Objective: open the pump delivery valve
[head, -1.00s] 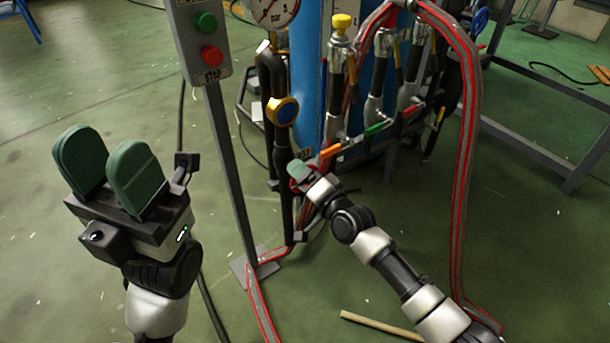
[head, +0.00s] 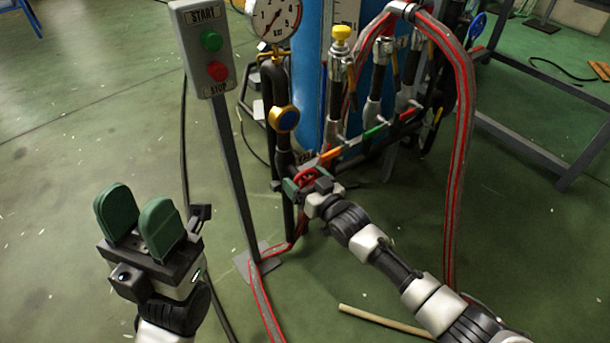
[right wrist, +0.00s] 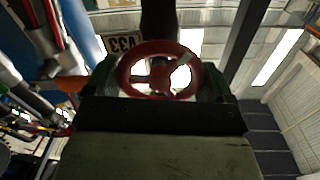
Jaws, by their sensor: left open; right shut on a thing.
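The pump delivery valve shows as a red handwheel in the right wrist view (right wrist: 152,78), with spokes and a pale mark on one spoke. It also shows low on the dark vertical pipe in the head view (head: 306,176). My right gripper (head: 297,186) is shut on the handwheel, with a green finger on either side of its rim. The gripper body hides the wheel's lower part in the right wrist view. My left gripper (head: 140,222) is open and empty at the lower left, well away from the valve, its green fingers pointing up.
A START/STOP box (head: 207,48) stands on a grey post left of the valve. A red-striped hose (head: 463,130) arches at right. A wooden stick (head: 385,321) lies on the floor.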

